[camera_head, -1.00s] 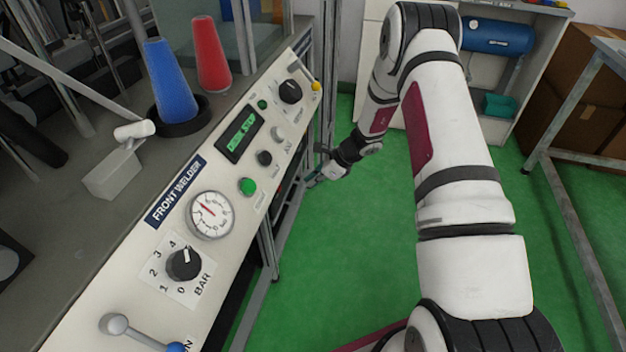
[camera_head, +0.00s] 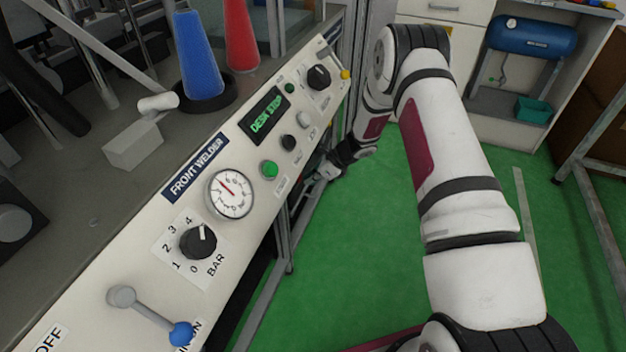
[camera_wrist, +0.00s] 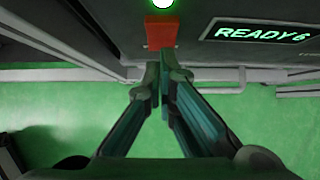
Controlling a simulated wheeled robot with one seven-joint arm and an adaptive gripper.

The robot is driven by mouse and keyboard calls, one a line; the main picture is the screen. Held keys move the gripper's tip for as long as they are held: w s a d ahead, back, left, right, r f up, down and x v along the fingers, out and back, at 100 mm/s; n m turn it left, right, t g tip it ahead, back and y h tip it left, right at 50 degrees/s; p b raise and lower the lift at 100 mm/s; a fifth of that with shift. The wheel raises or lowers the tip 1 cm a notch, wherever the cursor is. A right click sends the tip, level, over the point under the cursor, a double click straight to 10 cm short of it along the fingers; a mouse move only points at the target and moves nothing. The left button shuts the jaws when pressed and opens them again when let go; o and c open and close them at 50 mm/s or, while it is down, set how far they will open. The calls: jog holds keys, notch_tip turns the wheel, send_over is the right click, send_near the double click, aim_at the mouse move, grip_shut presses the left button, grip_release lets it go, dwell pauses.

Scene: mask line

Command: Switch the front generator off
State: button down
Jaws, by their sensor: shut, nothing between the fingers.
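A dark unit (camera_wrist: 100,28) with a lit green display (camera_wrist: 262,29) reading READY, followed by a character I read as 6, fills the top of the wrist view. On its face is a red switch-like block (camera_wrist: 160,32), with a glowing green lamp (camera_wrist: 162,3) just above it. My gripper (camera_wrist: 157,72) is shut and empty. Its tips point at the red block from just below it in the picture; I cannot tell whether they touch. In the head view my gripper (camera_head: 325,171) is low beside the bench, and the unit is mostly hidden beneath the bench panel.
The FRONT WELDER panel (camera_head: 150,262) carries a gauge (camera_head: 230,193), a BAR knob (camera_head: 198,242), a green button (camera_head: 269,169) and a blue-tipped lever (camera_head: 150,316). A metal frame leg (camera_head: 288,262) stands near my gripper. Green floor (camera_head: 390,270) is clear to the right.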

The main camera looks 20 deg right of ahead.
jog(key=shift+w+a+f+t+y+b, duration=0.25)
jog(key=shift+y+b, duration=0.25)
jog(key=shift+b, duration=0.5)
jog(key=shift+r, duration=0.1)
jog(key=shift+a+r+p, duration=0.1)
jog(key=shift+r+p, duration=0.35)
jog(key=shift+r, duration=0.35)
